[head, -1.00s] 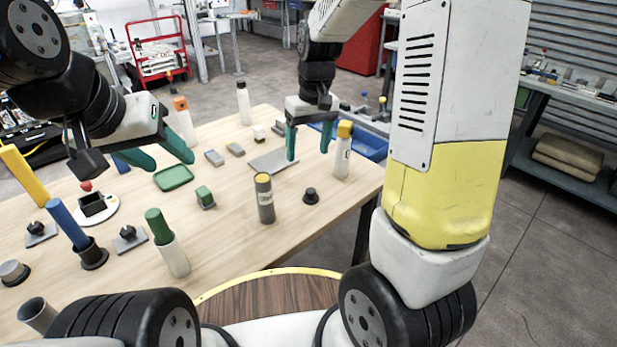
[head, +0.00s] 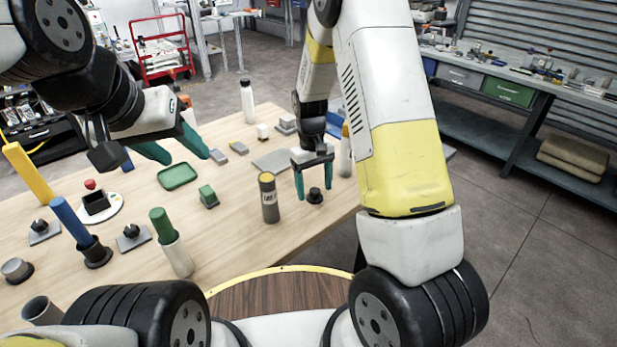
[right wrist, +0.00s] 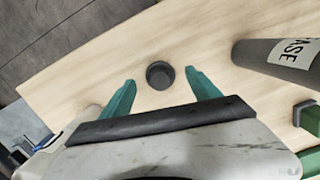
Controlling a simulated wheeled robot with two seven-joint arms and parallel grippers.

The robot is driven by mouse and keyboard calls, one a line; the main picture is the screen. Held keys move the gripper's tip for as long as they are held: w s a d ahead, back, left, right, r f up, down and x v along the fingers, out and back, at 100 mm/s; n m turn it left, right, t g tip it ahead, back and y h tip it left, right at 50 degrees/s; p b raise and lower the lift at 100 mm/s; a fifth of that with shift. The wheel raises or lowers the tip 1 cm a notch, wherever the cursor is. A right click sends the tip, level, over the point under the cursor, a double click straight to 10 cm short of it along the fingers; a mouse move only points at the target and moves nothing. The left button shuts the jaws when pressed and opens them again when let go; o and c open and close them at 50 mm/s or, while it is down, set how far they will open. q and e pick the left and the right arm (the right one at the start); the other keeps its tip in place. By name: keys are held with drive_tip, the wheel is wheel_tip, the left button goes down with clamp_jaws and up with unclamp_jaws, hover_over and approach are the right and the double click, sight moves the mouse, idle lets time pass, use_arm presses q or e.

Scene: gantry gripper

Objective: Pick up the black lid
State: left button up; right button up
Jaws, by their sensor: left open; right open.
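The black lid (head: 315,196) is a small dark disc with a raised knob, lying on the wooden table near its right edge. It also shows in the right wrist view (right wrist: 160,75), between and just beyond the fingertips. My right gripper (head: 314,194) is open with its teal fingers pointing down at the lid, one on either side in the picture. In the right wrist view its fingertips (right wrist: 160,77) are apart with nothing between them but the lid on the table below. My left gripper (head: 188,158) is open and empty above the table's left part.
A grey cylinder with a yellow top (head: 269,198) stands left of the lid and also shows in the right wrist view (right wrist: 285,57). A flat grey plate (head: 272,160) lies behind. A white bottle with an orange cap (head: 346,158) is partly hidden by my right arm.

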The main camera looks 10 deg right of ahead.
drive_tip(key=shift+s+f, duration=0.1)
drive_tip(key=shift+f, duration=0.7)
drive_tip(key=c, duration=1.4)
drive_tip(key=shift+r, duration=0.15)
